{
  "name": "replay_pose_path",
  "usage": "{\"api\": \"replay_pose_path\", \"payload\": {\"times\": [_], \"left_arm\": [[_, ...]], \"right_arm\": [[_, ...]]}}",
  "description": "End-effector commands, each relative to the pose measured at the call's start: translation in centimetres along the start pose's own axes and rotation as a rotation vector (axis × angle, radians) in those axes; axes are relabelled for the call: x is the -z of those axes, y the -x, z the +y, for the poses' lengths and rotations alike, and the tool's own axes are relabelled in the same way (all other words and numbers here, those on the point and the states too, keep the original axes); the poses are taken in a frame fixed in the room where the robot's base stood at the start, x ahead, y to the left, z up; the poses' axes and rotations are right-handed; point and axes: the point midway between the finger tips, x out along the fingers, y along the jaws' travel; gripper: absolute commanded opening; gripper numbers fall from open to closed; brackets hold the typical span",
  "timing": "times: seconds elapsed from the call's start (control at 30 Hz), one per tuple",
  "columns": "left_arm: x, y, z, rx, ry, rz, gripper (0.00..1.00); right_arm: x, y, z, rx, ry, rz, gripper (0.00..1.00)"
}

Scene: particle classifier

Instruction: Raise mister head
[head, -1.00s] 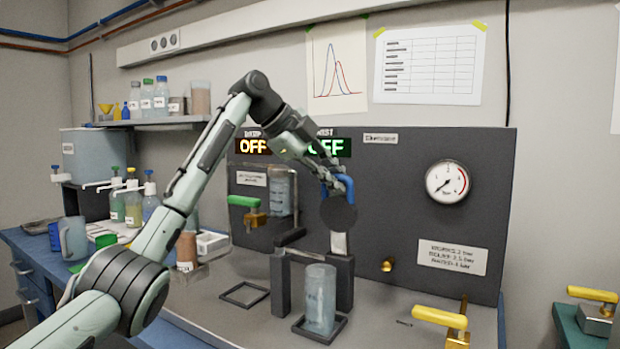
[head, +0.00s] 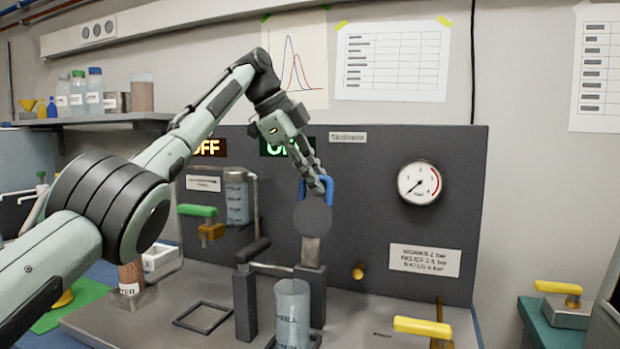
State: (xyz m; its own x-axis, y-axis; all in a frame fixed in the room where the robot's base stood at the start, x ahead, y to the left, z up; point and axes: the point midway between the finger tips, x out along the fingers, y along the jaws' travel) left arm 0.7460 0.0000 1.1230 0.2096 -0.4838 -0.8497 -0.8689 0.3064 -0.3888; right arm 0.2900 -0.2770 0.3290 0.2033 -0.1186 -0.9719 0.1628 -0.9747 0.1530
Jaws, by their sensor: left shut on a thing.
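The mister head is a dark round disc (head: 312,217) with a blue handle (head: 329,188) at its top, in front of the dark panel in the head view. It sits just above a grey block on a dark post. My left gripper (head: 318,186) reaches down from the upper left and is shut on the blue handle. Its fingers hide part of the handle. A clear cylinder (head: 292,310) stands upright below, in front of the post. My right gripper is not in view.
A pressure gauge (head: 419,183) is on the panel at right. A green-handled valve (head: 198,211) is at left and a yellow-handled valve (head: 423,327) at front right. An empty square frame (head: 203,317) lies left of the posts. My left arm covers part of the displays.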

Motion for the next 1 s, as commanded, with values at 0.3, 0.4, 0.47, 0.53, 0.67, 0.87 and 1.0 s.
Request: {"api": "replay_pose_path", "payload": {"times": [0.3,0.4,0.47,0.53,0.67,0.87,1.0], "left_arm": [[0.54,-0.60,0.18,-0.018,0.000,0.007,0.00],[0.54,-0.61,0.19,-0.018,0.000,0.008,0.00],[0.55,-0.62,0.20,-0.018,0.000,0.008,0.00],[0.55,-0.62,0.20,-0.019,0.000,0.008,0.16],[0.58,-0.59,0.17,-0.017,-0.001,0.008,0.32],[0.64,-0.44,0.10,-0.014,-0.003,0.009,0.34],[0.67,-0.28,0.04,-0.012,-0.003,0.009,0.34]], "right_arm": [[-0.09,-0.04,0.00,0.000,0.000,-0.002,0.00],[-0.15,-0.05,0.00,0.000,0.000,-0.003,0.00],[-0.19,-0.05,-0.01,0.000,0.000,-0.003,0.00],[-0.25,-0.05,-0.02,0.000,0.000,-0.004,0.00],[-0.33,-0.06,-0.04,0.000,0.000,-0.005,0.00],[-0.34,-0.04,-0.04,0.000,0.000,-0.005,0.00],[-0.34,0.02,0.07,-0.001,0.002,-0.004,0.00]]}}
